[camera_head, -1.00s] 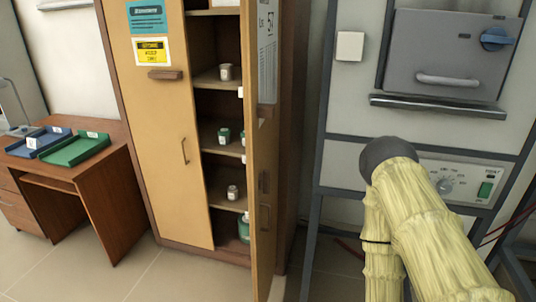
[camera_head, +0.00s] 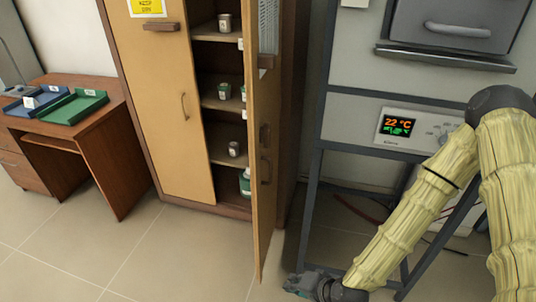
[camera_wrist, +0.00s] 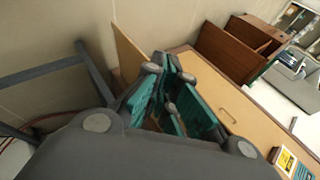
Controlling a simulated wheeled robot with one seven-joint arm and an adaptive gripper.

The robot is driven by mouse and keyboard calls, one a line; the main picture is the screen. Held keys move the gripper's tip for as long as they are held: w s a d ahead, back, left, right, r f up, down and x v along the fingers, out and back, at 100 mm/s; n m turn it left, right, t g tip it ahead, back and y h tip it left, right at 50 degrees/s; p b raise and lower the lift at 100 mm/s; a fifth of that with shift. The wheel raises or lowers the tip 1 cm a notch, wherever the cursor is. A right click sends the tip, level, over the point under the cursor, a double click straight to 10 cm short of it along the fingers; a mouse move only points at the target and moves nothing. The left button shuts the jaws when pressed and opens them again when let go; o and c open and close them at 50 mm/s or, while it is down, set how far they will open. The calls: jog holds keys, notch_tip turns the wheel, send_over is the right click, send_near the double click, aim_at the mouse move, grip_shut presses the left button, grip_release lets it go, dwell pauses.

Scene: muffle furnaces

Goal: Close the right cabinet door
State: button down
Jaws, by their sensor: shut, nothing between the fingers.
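The right cabinet door (camera_head: 262,150) stands wide open in the head view, seen nearly edge-on and reaching out toward me. Its handle (camera_head: 266,170) shows on the face turned right. The left cabinet door (camera_head: 165,110) is closed. My gripper (camera_head: 297,284) is low, near the bottom edge, right of the open door's lower end; contact cannot be told. In the wrist view my gripper (camera_wrist: 178,90) has its teal fingers together and empty. A tan panel that looks like the open door (camera_wrist: 129,52) shows beyond them, partly hidden by the gripper.
Shelves inside the cabinet hold small jars (camera_head: 224,91). A furnace (camera_head: 455,30) on a dark metal stand (camera_head: 312,200) is to the right. A wooden desk (camera_head: 100,140) with blue and green trays stands left. The floor (camera_head: 150,255) before the cabinet is clear.

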jog(key=w+d+r+m+t+y, duration=0.1)
jog(key=w+r+m+t+y, duration=0.3)
jog(key=w+r, duration=0.7)
jog(key=w+d+r+m+t+h, duration=0.15)
jog(key=w+r+t, duration=0.5)
jog(key=r, duration=0.95)
jog(key=w+a+g+p, duration=0.1)
jog(key=w+a+p, duration=0.3)
jog(key=w+a, duration=0.6)
jog(key=shift+w+f+y, duration=0.3)
jog(key=shift+w+y, duration=0.05)
jog(key=shift+g, duration=0.25)
